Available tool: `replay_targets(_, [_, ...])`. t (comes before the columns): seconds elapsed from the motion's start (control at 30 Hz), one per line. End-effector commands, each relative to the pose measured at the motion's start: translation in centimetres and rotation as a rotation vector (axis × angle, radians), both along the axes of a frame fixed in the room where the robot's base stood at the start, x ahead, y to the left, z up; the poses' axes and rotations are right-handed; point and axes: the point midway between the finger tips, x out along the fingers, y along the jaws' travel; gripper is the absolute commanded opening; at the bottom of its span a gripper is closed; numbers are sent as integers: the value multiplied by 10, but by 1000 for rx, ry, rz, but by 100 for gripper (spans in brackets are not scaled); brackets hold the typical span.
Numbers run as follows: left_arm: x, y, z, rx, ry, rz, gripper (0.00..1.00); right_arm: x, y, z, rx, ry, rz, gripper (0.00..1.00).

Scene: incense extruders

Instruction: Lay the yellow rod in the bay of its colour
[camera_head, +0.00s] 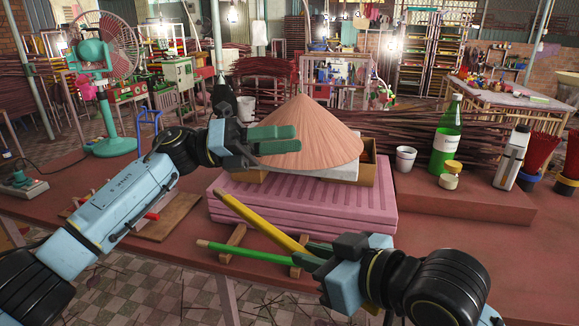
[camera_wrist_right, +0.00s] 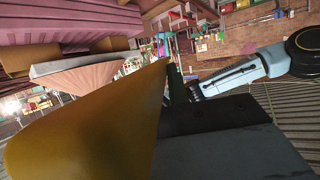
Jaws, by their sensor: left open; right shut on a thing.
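The yellow rod (camera_head: 255,216) is held at its right end in my right gripper (camera_head: 318,252), slanting up to the left over the front edge of the pink stack. It fills the lower left of the right wrist view (camera_wrist_right: 85,125). A green rod (camera_head: 240,250) lies below it across small wooden rests. My left gripper (camera_head: 277,139) is open and empty in front of the conical straw hat (camera_head: 315,135). The hat covers most of a box (camera_head: 368,178) with white and tan walls, so I cannot make out a yellow bay.
The ridged pink stack (camera_head: 300,218) fills the table's middle. To the right stand a green bottle (camera_head: 445,140), a white cup (camera_head: 405,158), a small jar (camera_head: 449,176) and a grey flask (camera_head: 511,158). A wooden board (camera_head: 165,220) lies at left; a green fan (camera_head: 108,95) stands behind.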

Motion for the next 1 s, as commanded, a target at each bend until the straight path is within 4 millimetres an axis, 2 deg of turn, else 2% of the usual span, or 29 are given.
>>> replay_targets(0.03, [-18,-21,7,73,-132,-62,43,0,0,0,1,-1,0,0])
replay_targets(0.13, [-47,-49,6,217,-377,-179,43,0,0,0,1,-1,0,0])
replay_targets(0.23, [-72,-66,-1,360,-618,-305,43,0,0,0,1,-1,0,0])
replay_targets(0.33, [-88,-72,-11,512,-848,-439,43,0,0,0,1,-1,0,0])
replay_targets(0.47, [-95,-66,-23,718,-1119,-625,43,0,0,0,1,-1,0,0])
replay_targets(0.63, [-88,-42,-26,982,-1380,-862,43,0,0,0,1,-1,0,0])
replay_targets(0.8, [-78,-19,-18,1168,-1506,-1027,43,0,0,0,1,-1,0,0])
replay_targets(1.0, [-72,-8,-17,1250,-1545,-1100,43,0,0,0,1,-1,0,0])
